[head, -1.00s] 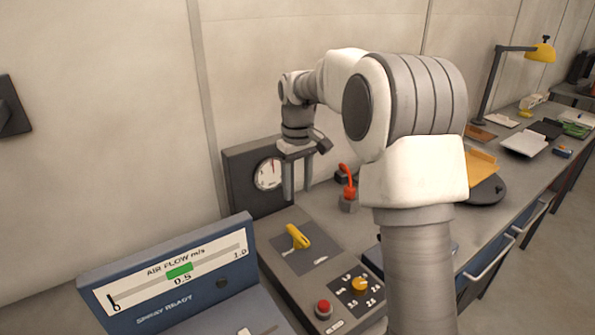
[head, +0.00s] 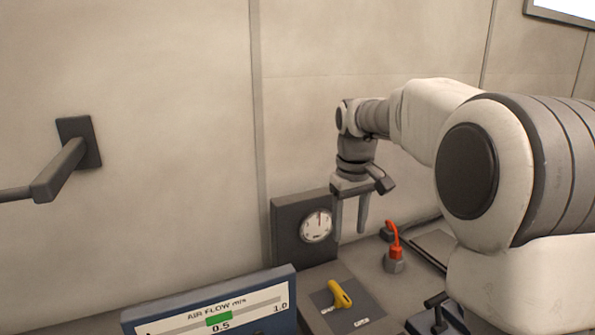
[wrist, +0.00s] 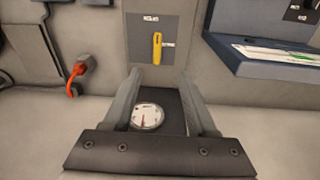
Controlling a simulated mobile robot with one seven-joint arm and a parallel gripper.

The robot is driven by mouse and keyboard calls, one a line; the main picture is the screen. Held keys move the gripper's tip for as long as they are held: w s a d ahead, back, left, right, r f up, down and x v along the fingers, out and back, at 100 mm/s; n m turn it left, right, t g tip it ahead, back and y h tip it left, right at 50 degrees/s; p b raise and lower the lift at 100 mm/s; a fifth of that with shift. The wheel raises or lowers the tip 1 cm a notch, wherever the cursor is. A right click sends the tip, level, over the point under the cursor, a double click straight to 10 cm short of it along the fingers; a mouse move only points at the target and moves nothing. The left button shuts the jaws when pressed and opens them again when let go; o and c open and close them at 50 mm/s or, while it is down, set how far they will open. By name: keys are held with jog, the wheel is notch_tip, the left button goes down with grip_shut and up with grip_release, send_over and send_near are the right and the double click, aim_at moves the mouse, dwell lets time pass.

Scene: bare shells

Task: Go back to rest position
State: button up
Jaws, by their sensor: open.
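My gripper (head: 350,219) hangs from my arm with its fingers pointing down, in front of the wall and beside the round gauge (head: 317,226). Its two fingers are apart and nothing is between them; in the wrist view the open fingers (wrist: 168,78) frame the gauge (wrist: 147,116). The yellow lever (head: 340,294) on its grey plate stands below and in front of the gripper, apart from it. It also shows in the wrist view (wrist: 157,47).
An air flow display (head: 215,312) stands at the lower left. A red switch (head: 395,243) is right of the gripper and shows in the wrist view (wrist: 80,70). A dark wall bracket (head: 72,160) sticks out at the left. The wall between bracket and gauge is clear.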

jog(key=s+r+m+t, duration=0.2)
jog(key=s+r, duration=0.2)
jog(key=s, duration=1)
jog(key=s+f+m+t, duration=0.2)
jog(key=s+f, duration=0.2)
jog(key=s, duration=0.8)
jog(key=shift+s+d+f+t, duration=0.15)
jog(key=shift+s+d+t, duration=0.15)
jog(key=shift+d+t, duration=0.15)
